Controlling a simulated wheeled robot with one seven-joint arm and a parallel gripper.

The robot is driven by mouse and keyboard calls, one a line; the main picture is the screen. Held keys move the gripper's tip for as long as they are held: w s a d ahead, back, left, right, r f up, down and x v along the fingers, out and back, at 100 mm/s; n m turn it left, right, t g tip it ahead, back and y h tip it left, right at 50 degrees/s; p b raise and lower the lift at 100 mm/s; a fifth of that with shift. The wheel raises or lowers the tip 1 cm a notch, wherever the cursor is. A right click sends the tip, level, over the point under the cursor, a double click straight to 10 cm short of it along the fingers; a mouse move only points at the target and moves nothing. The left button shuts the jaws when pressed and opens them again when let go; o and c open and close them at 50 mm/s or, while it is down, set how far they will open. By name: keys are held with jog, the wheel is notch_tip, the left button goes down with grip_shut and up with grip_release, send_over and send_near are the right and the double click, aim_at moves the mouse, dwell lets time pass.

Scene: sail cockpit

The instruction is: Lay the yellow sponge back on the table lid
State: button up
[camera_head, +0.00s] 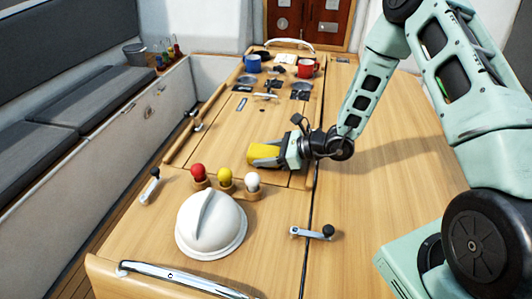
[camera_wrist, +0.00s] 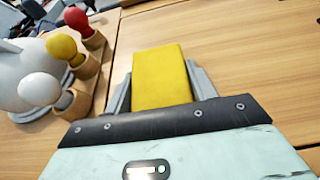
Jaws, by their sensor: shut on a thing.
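The yellow sponge (camera_head: 264,154) is between the fingers of my gripper (camera_head: 280,152), over the wooden table lid (camera_head: 232,135). In the wrist view the sponge (camera_wrist: 161,75) points away from me, with one grey finger of my gripper (camera_wrist: 160,92) on each side of it. The fingers are shut on it. The sponge is low over the wood; I cannot tell whether it touches the lid. The lid's wood also shows in the wrist view (camera_wrist: 240,55).
Red, yellow and white knobs (camera_head: 226,179) stand in wooden holders, with a white dome (camera_head: 211,223) in front. A blue mug (camera_head: 253,63) and a red mug (camera_head: 306,68) stand at the far end. A black-knobbed crank (camera_head: 313,233) lies front right. The lid's middle is clear.

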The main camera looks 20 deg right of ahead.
jog(key=o, duration=1)
jog(key=shift+f, duration=0.1)
